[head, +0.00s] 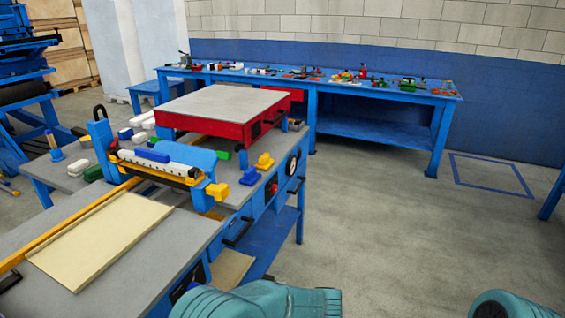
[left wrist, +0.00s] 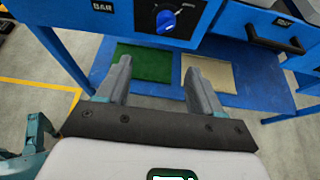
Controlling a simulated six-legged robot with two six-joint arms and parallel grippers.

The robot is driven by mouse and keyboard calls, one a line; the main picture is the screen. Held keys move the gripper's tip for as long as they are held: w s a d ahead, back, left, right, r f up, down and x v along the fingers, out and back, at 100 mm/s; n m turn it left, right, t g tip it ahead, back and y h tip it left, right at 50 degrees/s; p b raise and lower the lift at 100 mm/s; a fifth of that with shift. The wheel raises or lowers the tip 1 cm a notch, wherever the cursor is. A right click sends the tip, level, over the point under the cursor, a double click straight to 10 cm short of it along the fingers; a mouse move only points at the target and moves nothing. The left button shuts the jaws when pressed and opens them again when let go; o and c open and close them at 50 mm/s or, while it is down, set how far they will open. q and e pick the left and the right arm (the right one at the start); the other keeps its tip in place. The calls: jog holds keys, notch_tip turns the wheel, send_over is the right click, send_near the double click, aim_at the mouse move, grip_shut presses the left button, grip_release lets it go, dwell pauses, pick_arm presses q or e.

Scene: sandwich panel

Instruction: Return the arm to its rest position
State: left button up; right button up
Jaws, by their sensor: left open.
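My left gripper (left wrist: 157,88) shows in the left wrist view with its two fingers apart and nothing between them. It is in front of the blue bench's side, below a drawer front with a blue knob (left wrist: 166,19). In the head view only teal arm parts of mine show at the bottom edge; no gripper fingers are visible there. My right gripper is in neither view. A cream panel (head: 100,238) lies flat on the grey top of the blue workbench (head: 165,262) at the left.
The bench carries a yellow-and-white roller unit (head: 155,165) and a red-sided plate (head: 225,106). Black handles (head: 238,232) stick out from its side. A green mat (left wrist: 144,63) and a beige sheet (left wrist: 212,74) lie on its lower shelf. The floor at the right (head: 400,220) is clear.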

pick_arm(q)
jog(key=s+a+f+n+g+h, duration=0.1)
jog(key=s+f+g+h, duration=0.15)
jog(key=f, duration=0.25)
jog(key=s+a+f+g+h, duration=0.1)
jog(key=s+a+f, duration=0.1)
jog(key=s+f, duration=0.15)
jog(key=s+d+f+n+h+p, duration=0.1)
jog(key=s+f+n+h, duration=0.3)
jog(key=s+n, duration=0.5)
jog(key=s+d+f+n+h+p, duration=0.1)
jog(key=s+f+n+h, duration=0.4)
jog(key=n, duration=0.9)
jog(key=shift+s+f+h, duration=0.25)
jog(key=shift+s+h, duration=1.6)
jog(key=shift+s, duration=0.75)
